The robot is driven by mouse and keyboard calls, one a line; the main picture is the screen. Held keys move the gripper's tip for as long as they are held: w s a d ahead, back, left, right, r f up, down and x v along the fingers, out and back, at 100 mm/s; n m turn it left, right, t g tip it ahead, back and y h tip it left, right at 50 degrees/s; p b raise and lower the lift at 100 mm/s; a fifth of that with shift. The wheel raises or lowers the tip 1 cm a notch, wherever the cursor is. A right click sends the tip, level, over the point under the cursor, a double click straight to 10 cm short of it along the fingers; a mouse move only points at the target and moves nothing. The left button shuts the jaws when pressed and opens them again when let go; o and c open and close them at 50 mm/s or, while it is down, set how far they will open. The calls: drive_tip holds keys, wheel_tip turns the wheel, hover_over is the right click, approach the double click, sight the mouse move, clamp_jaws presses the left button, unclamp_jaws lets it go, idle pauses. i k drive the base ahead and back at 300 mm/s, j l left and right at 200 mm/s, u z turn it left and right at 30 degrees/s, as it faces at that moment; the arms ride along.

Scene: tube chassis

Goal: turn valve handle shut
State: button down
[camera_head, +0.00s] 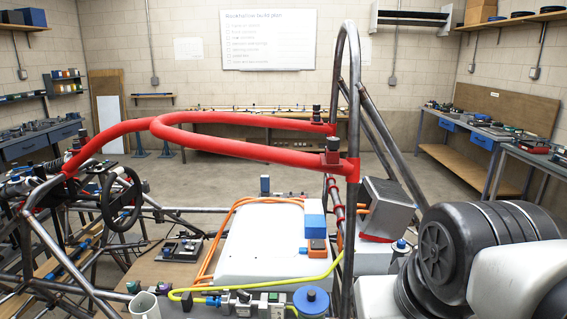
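I cannot make out for certain which part is the valve handle. A bright yellow hose (268,285) runs along the front of the chassis to small blue fittings (213,300) near the bottom edge. My arm (470,255), dark grey and white, fills the lower right. My gripper does not show, so its state and what it touches are hidden.
Red-padded tubes (230,138) and a tall steel hoop (350,90) cross above the chassis. A white box (262,243), orange hoses (212,250), a tilted grey box (387,207) and a steering wheel (121,198) crowd it. Workbenches (520,160) line the walls; the floor behind is clear.

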sight(243, 296)
drive_tip(key=u, duration=0.85)
drive_tip(key=i+j+z, duration=0.15)
drive_tip(key=i, duration=0.15)
drive_tip(key=i+j+z, duration=0.15)
drive_tip(key=i+j, duration=0.05)
drive_tip(key=i, duration=0.1)
